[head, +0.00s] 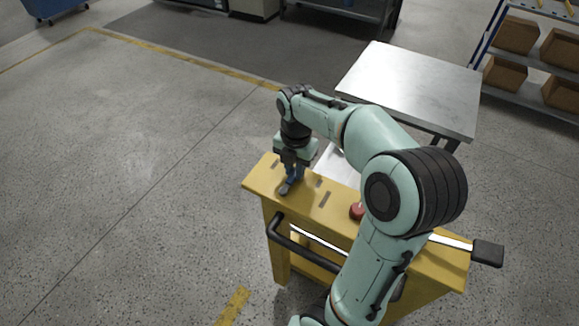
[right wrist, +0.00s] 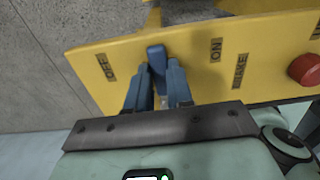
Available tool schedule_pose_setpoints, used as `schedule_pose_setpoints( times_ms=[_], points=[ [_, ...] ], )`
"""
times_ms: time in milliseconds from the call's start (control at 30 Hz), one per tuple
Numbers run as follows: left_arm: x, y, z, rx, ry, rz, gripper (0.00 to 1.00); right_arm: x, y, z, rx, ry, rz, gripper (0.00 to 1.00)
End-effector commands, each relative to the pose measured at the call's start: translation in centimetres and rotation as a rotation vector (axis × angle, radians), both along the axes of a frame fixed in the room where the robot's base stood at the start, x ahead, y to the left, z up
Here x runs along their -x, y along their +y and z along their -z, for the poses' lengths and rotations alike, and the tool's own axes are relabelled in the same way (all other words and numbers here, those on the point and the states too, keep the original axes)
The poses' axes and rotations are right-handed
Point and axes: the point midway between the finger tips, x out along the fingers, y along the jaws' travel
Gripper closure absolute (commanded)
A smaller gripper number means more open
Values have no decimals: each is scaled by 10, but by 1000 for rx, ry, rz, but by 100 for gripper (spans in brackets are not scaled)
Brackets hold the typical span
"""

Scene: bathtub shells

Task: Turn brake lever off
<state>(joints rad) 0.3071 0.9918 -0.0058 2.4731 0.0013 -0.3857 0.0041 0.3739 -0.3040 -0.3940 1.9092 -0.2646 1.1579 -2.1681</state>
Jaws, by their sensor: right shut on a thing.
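The brake lever (right wrist: 157,58) is blue and stands on a yellow panel (right wrist: 195,42), between an OFF label (right wrist: 107,67) and an ON label (right wrist: 216,49). A BRAKE label (right wrist: 240,70) is beside ON. In the right wrist view my right gripper (right wrist: 158,78) is shut on the lever, a blue finger on each side. In the head view the same gripper (head: 291,168) points down at the far left part of the yellow cart top (head: 262,184), with the lever (head: 286,187) at its fingertips. My left gripper is not in view.
A red button (head: 357,211) sits on the panel right of the lever. A black handle bar (head: 295,245) runs along the cart's front. A grey metal table (head: 410,85) stands behind, and a shelf with brown boxes (head: 515,35) at back right. Open floor lies left.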

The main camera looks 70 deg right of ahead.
Motion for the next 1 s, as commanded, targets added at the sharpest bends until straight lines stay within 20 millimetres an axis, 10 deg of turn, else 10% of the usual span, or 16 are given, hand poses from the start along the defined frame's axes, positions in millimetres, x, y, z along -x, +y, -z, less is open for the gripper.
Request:
schedule_pose_setpoints(
  times_ms=[233,333,733,1000],
  points=[
    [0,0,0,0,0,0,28,-1,0,-1,4,-2,-10,100],
    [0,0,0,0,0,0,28,-1,0,-1,4,-1,-10,53],
    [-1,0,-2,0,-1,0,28,-1,0,-7,2,-2,-6,53],
    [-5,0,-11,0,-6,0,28,-2,-1,-61,6,-6,-7,53]
  ],
)
